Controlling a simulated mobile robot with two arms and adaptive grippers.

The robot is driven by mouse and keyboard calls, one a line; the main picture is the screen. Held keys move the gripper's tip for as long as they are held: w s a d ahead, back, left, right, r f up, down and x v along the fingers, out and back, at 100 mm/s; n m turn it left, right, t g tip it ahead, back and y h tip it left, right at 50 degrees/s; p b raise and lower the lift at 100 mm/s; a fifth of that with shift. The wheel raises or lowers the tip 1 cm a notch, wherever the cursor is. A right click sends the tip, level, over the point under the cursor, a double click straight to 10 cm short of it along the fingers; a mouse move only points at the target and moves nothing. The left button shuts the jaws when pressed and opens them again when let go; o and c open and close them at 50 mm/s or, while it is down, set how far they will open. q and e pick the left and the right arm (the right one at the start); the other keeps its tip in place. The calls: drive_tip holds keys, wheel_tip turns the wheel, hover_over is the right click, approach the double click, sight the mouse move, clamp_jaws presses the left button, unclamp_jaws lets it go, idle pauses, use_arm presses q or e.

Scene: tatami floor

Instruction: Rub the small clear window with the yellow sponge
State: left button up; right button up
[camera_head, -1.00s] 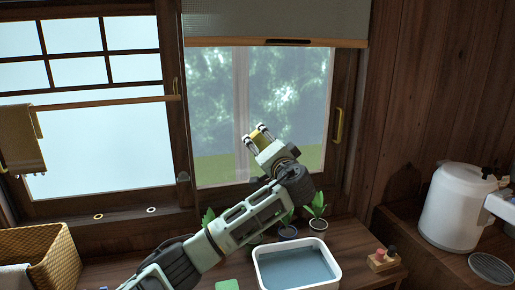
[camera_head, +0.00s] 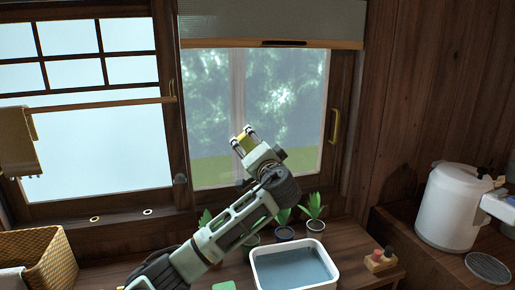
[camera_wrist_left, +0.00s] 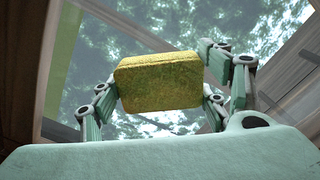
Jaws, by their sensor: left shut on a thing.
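The small clear window (camera_head: 292,105) is the right-hand pane in the head view, with blurred trees and a green strip showing through it. My left gripper (camera_head: 243,137) is in front of the pane's lower left part, pointing up. It is shut on the yellow sponge (camera_wrist_left: 160,82), which sits between its fingers in the left wrist view. In the head view the sponge (camera_head: 246,143) is mostly hidden by the gripper. I cannot tell whether the sponge touches the glass. My right gripper is not in view.
A white basin of water (camera_head: 295,268) stands on the wooden counter below the window, beside potted plants (camera_head: 313,213). A blind (camera_head: 272,20) covers the window's top. A towel (camera_head: 17,140) hangs on a rail at left. A white kettle (camera_head: 446,208) stands at right.

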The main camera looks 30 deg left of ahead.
use_arm(q)
drive_tip(key=shift+p+v, duration=0.45)
drive_tip(key=shift+v, duration=2.55)
drive_tip(key=shift+v, duration=1.45)
